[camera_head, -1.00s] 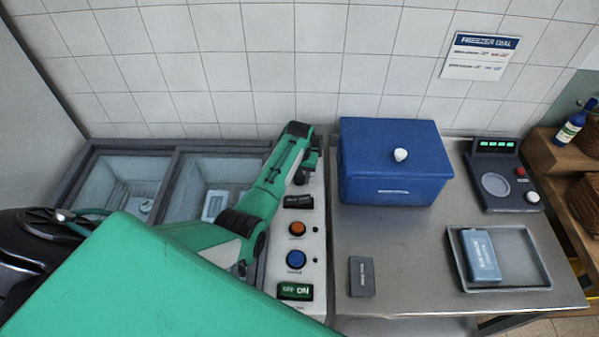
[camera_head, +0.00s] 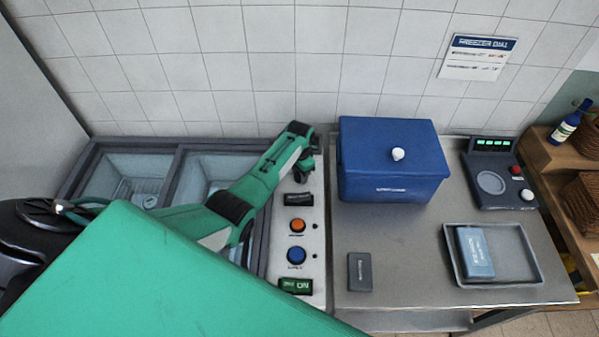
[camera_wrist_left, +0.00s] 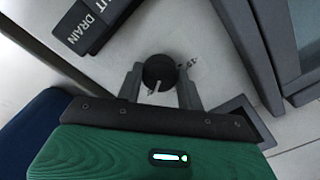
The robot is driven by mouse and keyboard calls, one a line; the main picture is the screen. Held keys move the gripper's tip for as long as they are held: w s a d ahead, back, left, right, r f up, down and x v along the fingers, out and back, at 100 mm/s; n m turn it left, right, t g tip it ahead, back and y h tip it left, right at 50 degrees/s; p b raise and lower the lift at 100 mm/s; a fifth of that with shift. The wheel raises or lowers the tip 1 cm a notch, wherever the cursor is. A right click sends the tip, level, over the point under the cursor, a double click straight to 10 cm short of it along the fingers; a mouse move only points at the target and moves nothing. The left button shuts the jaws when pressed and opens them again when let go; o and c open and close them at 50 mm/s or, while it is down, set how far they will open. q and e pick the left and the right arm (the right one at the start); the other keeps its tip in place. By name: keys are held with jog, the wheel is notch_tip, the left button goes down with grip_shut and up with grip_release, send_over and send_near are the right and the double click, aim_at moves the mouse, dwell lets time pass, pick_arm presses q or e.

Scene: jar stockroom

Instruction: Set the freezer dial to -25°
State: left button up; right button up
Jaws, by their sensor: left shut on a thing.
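The freezer dial (camera_wrist_left: 158,72) is a round black knob on the pale control panel (camera_head: 312,222). A short white pointer line on it points toward the bottom of the left wrist view, slightly left. Small printed marks stand right of the knob; I cannot read them surely. My left gripper (camera_wrist_left: 160,77) is shut on the dial, one finger on each side of it. In the head view the gripper is at the panel's far end, and the arm hides most of the dial. My right gripper is not in view.
Open freezer wells (camera_head: 122,160) lie left. A blue box (camera_head: 385,185) stands right of the panel. A wall sign (camera_head: 478,57) reads "FREEZER DIAL".

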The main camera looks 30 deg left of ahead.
pick_arm(q)
jog(key=shift+r, duration=0.1)
dwell(0.4)
jog(key=o, duration=1)
notch_tip(320, 180, up, 14)
jog(key=b, duration=0.3)
jog(key=shift+f, duration=0.2)
